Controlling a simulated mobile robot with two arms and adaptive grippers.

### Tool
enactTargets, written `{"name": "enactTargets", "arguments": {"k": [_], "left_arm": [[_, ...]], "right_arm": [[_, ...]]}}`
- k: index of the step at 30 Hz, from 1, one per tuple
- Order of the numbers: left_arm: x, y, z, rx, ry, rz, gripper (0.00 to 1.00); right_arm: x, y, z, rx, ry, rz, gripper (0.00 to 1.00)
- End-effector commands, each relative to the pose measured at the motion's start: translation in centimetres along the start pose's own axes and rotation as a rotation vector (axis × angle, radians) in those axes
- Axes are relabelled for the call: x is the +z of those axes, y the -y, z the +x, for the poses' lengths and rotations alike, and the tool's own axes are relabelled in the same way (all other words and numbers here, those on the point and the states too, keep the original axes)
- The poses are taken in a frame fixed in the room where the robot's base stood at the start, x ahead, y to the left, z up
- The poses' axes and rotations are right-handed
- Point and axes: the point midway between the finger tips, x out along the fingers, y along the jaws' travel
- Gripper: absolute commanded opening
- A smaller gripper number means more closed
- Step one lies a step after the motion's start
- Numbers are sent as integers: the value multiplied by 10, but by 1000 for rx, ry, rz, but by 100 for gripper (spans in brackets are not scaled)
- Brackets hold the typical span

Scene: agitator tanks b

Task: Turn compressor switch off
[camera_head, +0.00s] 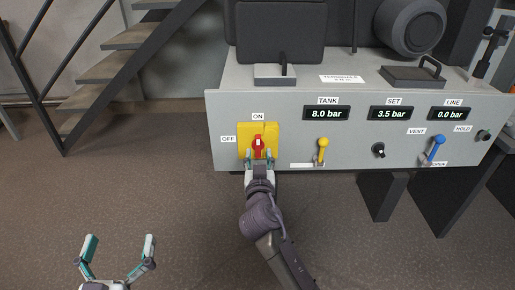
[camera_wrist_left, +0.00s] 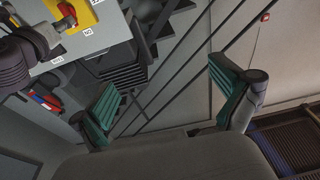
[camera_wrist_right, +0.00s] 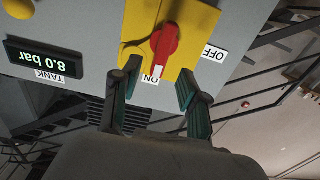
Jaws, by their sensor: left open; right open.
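The compressor switch is a red knob (camera_head: 258,143) on a yellow plate (camera_head: 243,129) at the left of the grey panel. An ON label (camera_head: 258,117) is above it and an OFF label (camera_head: 228,139) is to its left. The knob stands upright, in line with ON. My right gripper (camera_head: 258,157) is open just below the knob, fingers either side of its lower part. In the right wrist view the red knob (camera_wrist_right: 165,42) lies just beyond the open fingertips; I cannot tell whether they touch. My left gripper (camera_head: 120,240) is open and empty, low at the left.
The panel (camera_head: 350,155) also carries several displays, a yellow lever (camera_head: 322,150), a black knob (camera_head: 378,150) and a blue vent lever (camera_head: 434,150). Metal stairs (camera_head: 110,65) stand at the back left. The floor around my left gripper is clear.

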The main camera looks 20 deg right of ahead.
Motion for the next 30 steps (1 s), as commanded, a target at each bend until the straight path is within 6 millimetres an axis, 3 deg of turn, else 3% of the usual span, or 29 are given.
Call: {"name": "enactTargets", "arguments": {"k": [3, 9, 20, 28, 30], "left_arm": [[-10, -2, 0, 4, -68, -2, 100], [-24, -4, 0, 8, -152, -5, 100], [-29, -4, 0, 9, -173, -6, 100], [-28, -4, 0, 9, -172, -5, 100], [-28, -4, 0, 9, -172, -5, 100]], "right_arm": [[0, 0, 23, 0, -2, -3, 44], [1, 0, 44, -1, 0, -1, 44], [1, 0, 49, -1, 1, -1, 44], [1, 0, 48, -1, 1, -1, 0], [1, 0, 48, -1, 1, -1, 0]]}}
